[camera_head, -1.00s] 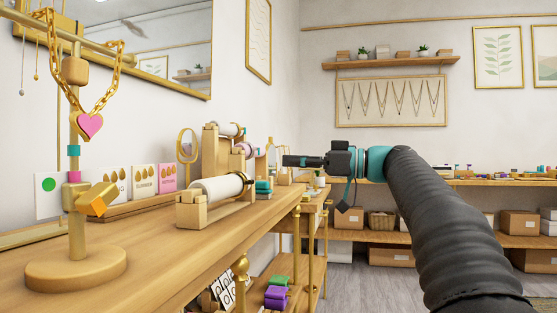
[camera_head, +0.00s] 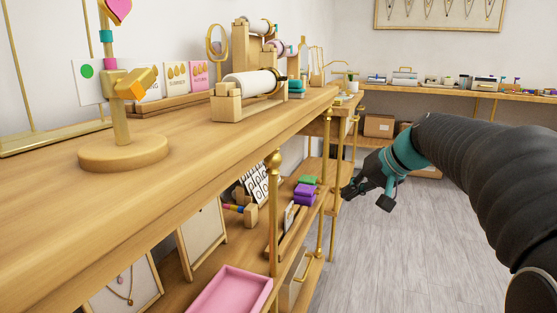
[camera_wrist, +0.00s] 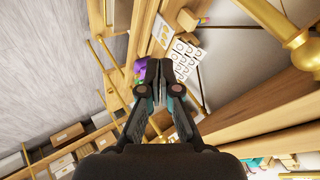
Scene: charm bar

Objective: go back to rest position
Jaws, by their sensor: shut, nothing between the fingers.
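My gripper (camera_head: 345,192) is at the end of my black arm, beyond the front edge of the wooden counter (camera_head: 60,205) and below its top. In the wrist view my gripper (camera_wrist: 165,66) shows its two black fingers with their tips together and nothing held between them. Behind the tips in that view are a purple item (camera_wrist: 150,72) and a white card with rings drawn on it (camera_wrist: 184,62).
A wooden stand (camera_head: 122,150) with a pink heart charm is on the counter, with a roll holder (camera_head: 250,95) behind it. The lower shelf holds a pink tray (camera_head: 232,290) and purple boxes (camera_head: 304,194). The grey floor (camera_head: 400,265) at right is clear.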

